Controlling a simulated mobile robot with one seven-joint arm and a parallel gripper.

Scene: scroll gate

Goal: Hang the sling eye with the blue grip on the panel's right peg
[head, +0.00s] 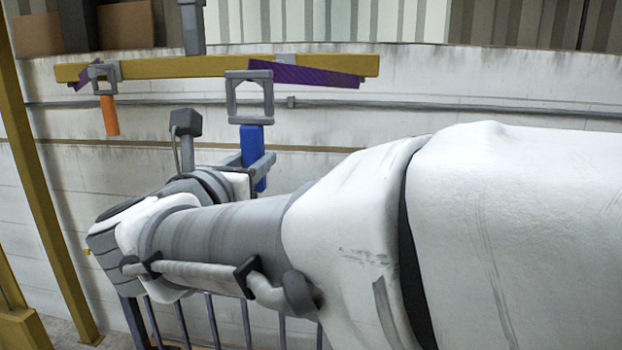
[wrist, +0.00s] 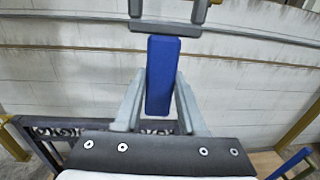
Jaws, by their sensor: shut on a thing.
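My gripper (head: 248,167) is shut on the blue grip (head: 252,140), with one finger on each side of it. In the wrist view the blue grip (wrist: 162,75) stands between my gripper's fingers (wrist: 158,108). Above the grip is the grey square sling eye (head: 249,119), upright and open in the middle. A purple sling (head: 303,77) runs from near the eye's top to the yellow beam's right part. A dark panel with scrollwork (wrist: 65,128) shows low in the wrist view. I cannot make out its right peg. My arm covers much of the head view.
A yellow beam (head: 210,67) hangs across the upper left. A second eye with an orange grip (head: 109,116) hangs at its left end. Yellow posts (head: 50,190) stand at the left. Dark bars (head: 215,320) show below my arm. A white wall (head: 450,85) lies behind.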

